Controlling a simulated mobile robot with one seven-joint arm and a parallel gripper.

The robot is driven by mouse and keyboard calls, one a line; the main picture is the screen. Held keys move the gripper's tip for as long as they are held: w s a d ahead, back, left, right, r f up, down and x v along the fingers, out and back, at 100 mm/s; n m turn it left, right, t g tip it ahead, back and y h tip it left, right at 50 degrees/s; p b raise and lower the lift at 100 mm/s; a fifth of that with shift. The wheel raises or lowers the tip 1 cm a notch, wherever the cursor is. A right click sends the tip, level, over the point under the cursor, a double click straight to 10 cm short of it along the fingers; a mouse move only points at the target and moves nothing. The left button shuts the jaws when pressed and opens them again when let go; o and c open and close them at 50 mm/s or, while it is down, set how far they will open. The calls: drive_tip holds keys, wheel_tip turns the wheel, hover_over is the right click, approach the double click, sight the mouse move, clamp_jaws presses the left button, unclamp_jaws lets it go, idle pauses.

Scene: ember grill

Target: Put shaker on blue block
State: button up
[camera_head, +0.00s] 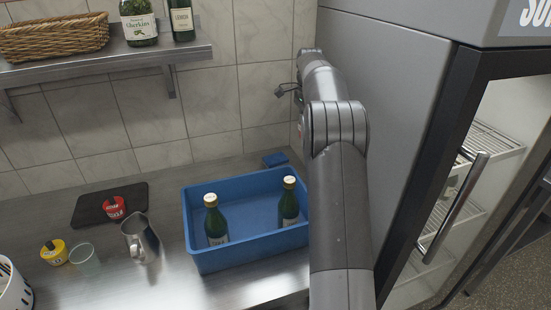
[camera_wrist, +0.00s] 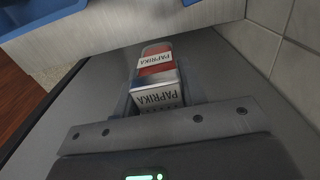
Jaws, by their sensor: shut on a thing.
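The shaker is a red, white and blue tin labelled PAPRIKA (camera_wrist: 155,65). My gripper (camera_wrist: 157,98) is shut on it in the wrist view, and the tin sticks out beyond the fingers. In the head view my arm hides most of the gripper; a small reddish patch beside the arm may be the tin. The blue block (camera_head: 275,159) lies flat on the counter behind the blue crate, close to the wall. A small blue piece at the top edge of the wrist view may be the block. The held tin is apart from the block.
The blue crate (camera_head: 190,218) holds two green bottles (camera_head: 216,222). A metal jug (camera_head: 140,240), a glass, a yellow cup and a red cup on a dark board stand left. A shelf (camera_head: 110,58) hangs on the tiled wall. A fridge (camera_head: 440,190) stands right of my arm.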

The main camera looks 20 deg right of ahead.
drive_tip(key=shift+w+d+f, duration=0.15)
drive_tip(key=w+a+f, duration=0.4)
drive_tip(key=w+a, duration=0.1)
drive_tip(key=w+a+f, duration=0.2)
drive_tip(key=a, duration=0.1)
drive_tip(key=shift+w+a+f, duration=0.1)
drive_tip(key=shift+w+f, duration=0.1)
drive_tip(key=shift+f, duration=2.15)
drive_tip(key=shift+f, duration=0.1)
drive_tip(key=o, duration=1)
drive_tip(key=shift+o, duration=0.2)
